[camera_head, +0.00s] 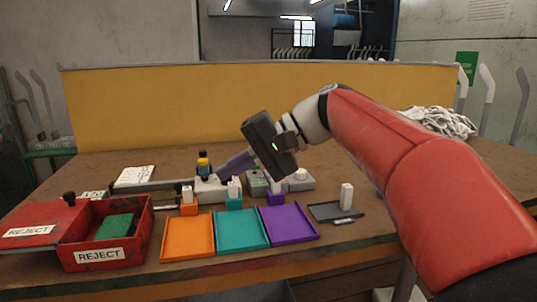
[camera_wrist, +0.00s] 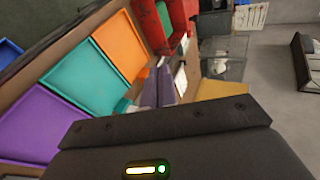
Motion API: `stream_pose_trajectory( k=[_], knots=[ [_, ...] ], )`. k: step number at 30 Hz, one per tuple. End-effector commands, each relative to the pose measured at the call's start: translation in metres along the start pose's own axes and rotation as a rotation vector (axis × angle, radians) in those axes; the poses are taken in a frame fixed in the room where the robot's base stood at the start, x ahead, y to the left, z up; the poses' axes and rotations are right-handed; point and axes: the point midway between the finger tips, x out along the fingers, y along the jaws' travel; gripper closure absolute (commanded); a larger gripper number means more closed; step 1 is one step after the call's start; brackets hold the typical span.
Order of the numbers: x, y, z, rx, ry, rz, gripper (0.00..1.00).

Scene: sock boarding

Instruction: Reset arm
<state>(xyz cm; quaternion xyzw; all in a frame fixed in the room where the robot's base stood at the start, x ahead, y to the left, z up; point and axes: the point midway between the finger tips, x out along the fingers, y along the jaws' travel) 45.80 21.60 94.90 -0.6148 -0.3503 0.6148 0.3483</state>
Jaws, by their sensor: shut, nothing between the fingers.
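My gripper (camera_head: 222,170) hangs over the middle of the workbench (camera_head: 100,165), its purple-grey fingers pointing down and to the left. The fingers are together and I see nothing held. They also show in the wrist view (camera_wrist: 163,86), near the picture's middle. The fingertips appear in front of or above the grey fixtures behind the trays; whether they touch anything is not clear. My red arm reaches in from the right.
Orange (camera_head: 188,238), teal (camera_head: 242,230) and purple (camera_head: 288,224) trays lie empty along the front. A red REJECT box (camera_head: 112,255) holding a green piece stands at left. A dark tray (camera_head: 322,212) bears a white block (camera_head: 347,196). White cloth (camera_head: 440,122) is piled at back right.

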Motion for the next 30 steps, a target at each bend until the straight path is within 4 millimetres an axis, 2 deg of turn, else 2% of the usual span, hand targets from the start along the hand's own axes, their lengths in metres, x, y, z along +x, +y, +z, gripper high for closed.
stream_pose_trajectory(
  k=[5,11,17,20,27,30],
  knots=[
    [-0.005,0.019,0.011,0.006,0.049,0.064,1.00],
    [-0.013,0.050,0.029,0.008,0.117,0.165,1.00],
    [-0.024,0.102,0.058,-0.003,0.212,0.327,1.00],
    [-0.032,0.139,0.079,-0.023,0.270,0.441,1.00],
    [-0.057,0.255,0.149,-0.148,0.411,0.813,1.00],
    [-0.062,0.287,0.168,-0.201,0.435,0.922,1.00]
  ],
)
